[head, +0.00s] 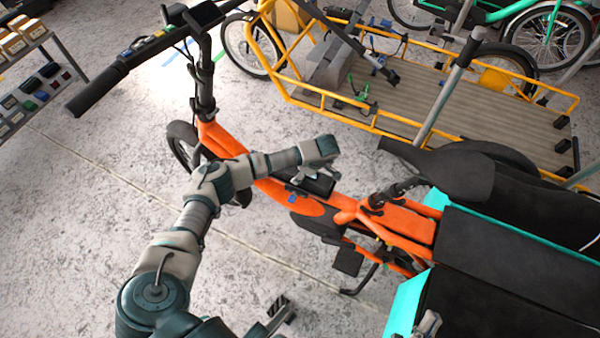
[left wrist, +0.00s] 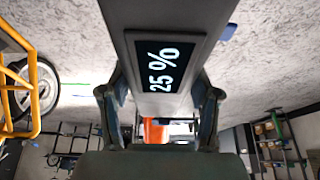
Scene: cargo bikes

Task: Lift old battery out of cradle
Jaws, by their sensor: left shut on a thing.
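The old battery (head: 318,186) is a dark block at the middle of the orange bike frame (head: 275,192). In the left wrist view the battery (left wrist: 190,18) fills the top middle, and its screen reads 25 %. My left gripper (head: 312,174) is over the battery, with a finger on each side of it. It is shut on the battery. The cradle is hidden under the battery and gripper, so I cannot tell how far the battery sits in it. My right gripper (head: 428,324) shows only in part at the bottom edge, over the cargo box; its opening is unclear.
The black cargo box (head: 490,250) with teal edges stands at the right, beside the black saddle (head: 445,168). The handlebar (head: 150,52) rises at upper left. A yellow cargo bike (head: 460,105) stands behind. Shelves (head: 40,85) are at far left. The floor at left is clear.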

